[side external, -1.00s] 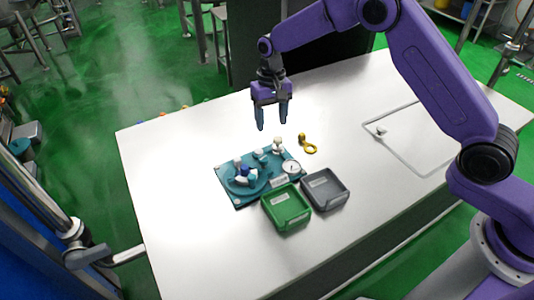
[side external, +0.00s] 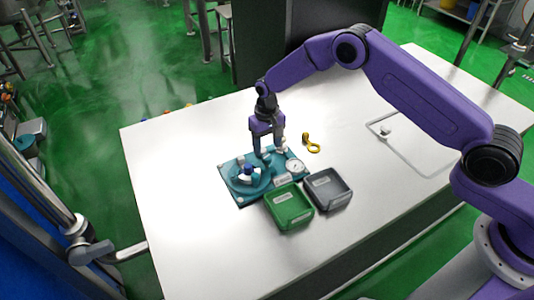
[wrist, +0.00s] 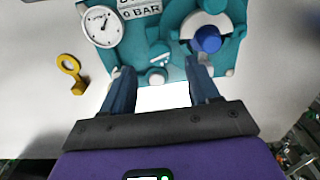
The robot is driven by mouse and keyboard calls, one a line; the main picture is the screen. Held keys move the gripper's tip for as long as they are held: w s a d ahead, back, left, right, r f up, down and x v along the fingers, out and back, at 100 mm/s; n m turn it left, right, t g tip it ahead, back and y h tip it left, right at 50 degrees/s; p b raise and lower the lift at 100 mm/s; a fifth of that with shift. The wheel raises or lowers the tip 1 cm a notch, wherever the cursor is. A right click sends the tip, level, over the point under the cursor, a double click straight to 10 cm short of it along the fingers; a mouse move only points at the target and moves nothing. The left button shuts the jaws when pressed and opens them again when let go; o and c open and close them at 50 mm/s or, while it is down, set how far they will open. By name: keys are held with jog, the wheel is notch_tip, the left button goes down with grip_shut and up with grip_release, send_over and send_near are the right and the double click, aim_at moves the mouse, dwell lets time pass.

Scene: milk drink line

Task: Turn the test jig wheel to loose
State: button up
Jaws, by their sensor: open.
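The test jig is a teal board (side external: 228,165) on the white table; it also shows in the wrist view (wrist: 172,20). It carries a round dial gauge (wrist: 103,26), a label reading "0 BAR" (wrist: 140,10), and a blue knob (wrist: 208,39) on a white part over a round teal base. Small white-and-teal fittings (wrist: 157,51) stand between gauge and knob. I cannot tell for sure which part is the wheel. My gripper (side external: 269,150) is open, pointing down at the board's back edge. In the wrist view its fingertips (wrist: 160,75) straddle the fittings; contact is unclear.
A green tray (side external: 289,208) and a grey tray (side external: 328,189) stand against the board's front right. A yellow ring-ended piece (side external: 311,143) lies behind on the right. The table's left part is clear.

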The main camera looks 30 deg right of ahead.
aim_at(267, 157)
jog(key=shift+f, duration=2.35)
jog(key=c, duration=1)
jog(key=shift+c, duration=0.2)
